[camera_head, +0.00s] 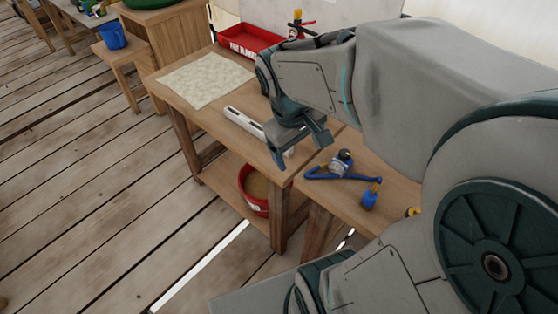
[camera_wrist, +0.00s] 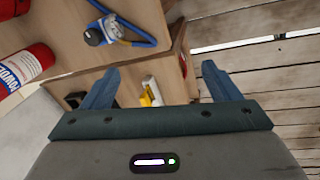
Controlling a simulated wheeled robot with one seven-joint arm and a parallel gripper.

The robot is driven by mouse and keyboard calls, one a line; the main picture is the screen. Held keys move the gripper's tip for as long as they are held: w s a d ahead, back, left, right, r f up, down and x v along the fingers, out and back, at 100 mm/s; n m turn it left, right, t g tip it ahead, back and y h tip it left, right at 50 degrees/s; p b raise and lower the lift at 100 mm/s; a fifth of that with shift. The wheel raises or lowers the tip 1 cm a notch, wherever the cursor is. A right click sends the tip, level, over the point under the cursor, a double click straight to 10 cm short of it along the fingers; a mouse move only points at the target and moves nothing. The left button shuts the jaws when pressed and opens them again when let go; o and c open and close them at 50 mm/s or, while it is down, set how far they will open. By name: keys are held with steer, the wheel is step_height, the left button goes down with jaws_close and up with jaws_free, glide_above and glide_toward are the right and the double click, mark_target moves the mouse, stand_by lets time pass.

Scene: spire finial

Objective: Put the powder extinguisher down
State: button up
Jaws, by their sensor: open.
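My gripper (camera_wrist: 160,84) is open and empty; in the head view (camera_head: 298,145) it hangs over the front edge of the wooden workbench. In the wrist view a red cylinder with white lettering, the powder extinguisher (camera_wrist: 24,68), is at the left edge, partly cut off and well clear of my fingers. In the head view the top of an extinguisher with a black handle (camera_head: 298,22) shows at the back, its lower part hidden by my arm. I cannot tell if these are the same.
A red bucket (camera_head: 253,190) is on the lower shelf.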

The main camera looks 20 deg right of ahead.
steer(key=s+a+m+t+y, duration=0.1)
steer(key=s+a+m+y, duration=0.1)
steer(key=a, duration=0.3)
steer(key=shift+s+a+f+m+t, duration=0.2)
steer(key=shift+s+a+m+t, duration=0.1)
steer(key=shift+s+m, duration=0.4)
steer(key=shift+s+d+r, duration=0.1)
steer(key=p+v, duration=0.3)
steer(key=shift+w+d+r, duration=0.1)
steer(key=shift+w+r, duration=0.05)
steer(key=shift+w, duration=0.2)
